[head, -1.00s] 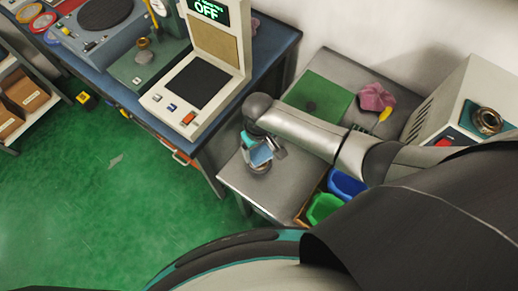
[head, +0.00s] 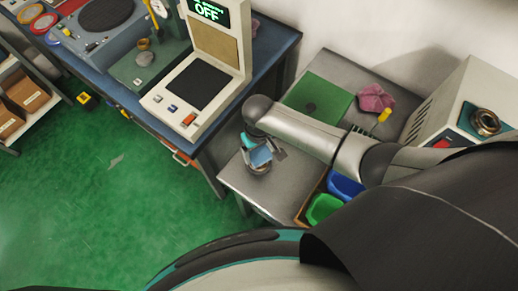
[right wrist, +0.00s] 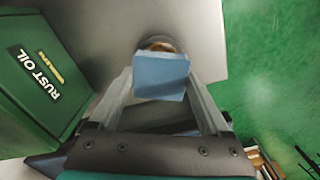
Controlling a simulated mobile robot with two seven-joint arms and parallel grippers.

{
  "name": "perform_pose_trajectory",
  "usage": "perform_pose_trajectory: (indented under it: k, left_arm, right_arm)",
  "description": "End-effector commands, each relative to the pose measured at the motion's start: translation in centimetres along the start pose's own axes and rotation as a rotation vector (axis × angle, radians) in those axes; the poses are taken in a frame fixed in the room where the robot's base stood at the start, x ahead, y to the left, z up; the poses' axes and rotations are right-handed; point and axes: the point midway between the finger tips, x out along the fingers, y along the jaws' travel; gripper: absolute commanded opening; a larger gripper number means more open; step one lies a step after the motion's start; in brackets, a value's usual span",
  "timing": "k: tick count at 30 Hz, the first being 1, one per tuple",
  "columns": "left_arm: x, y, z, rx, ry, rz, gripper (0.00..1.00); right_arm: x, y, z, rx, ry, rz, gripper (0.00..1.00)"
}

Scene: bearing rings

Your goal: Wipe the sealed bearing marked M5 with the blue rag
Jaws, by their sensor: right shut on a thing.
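My right gripper (head: 264,151) is shut on the blue rag (head: 260,158), low over the near left part of the grey metal table (head: 236,181). A round metal bearing (head: 259,171) shows just below the rag, mostly hidden by it. In the right wrist view, the rag (right wrist: 162,76) is a blue block between the fingers of the gripper (right wrist: 161,92). The brassy rim of the bearing (right wrist: 159,45) shows just past the rag. I cannot tell whether they touch, and no M5 mark is readable. My left gripper is not in view.
A green RUST OIL container (right wrist: 38,85) is close to the gripper. Another bearing (head: 485,121) sits on a machine at right.

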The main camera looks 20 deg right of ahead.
Motion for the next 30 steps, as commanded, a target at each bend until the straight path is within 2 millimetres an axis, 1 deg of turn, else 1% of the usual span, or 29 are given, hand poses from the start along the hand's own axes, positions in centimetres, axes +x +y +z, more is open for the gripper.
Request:
perform_pose_trajectory:
  k: [8, 18, 30]
  left_arm:
    - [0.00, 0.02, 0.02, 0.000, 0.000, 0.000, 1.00]
    - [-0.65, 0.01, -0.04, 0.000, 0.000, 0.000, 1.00]
    - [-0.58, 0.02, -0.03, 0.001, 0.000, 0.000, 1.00]
  right_arm:
    - [0.02, 0.02, 0.02, 0.000, 0.000, 0.000, 0.37]
    - [-0.05, 0.06, 0.02, 0.000, -0.001, 0.000, 0.37]
    - [0.03, 0.06, 0.01, 0.000, -0.001, 0.000, 0.37]
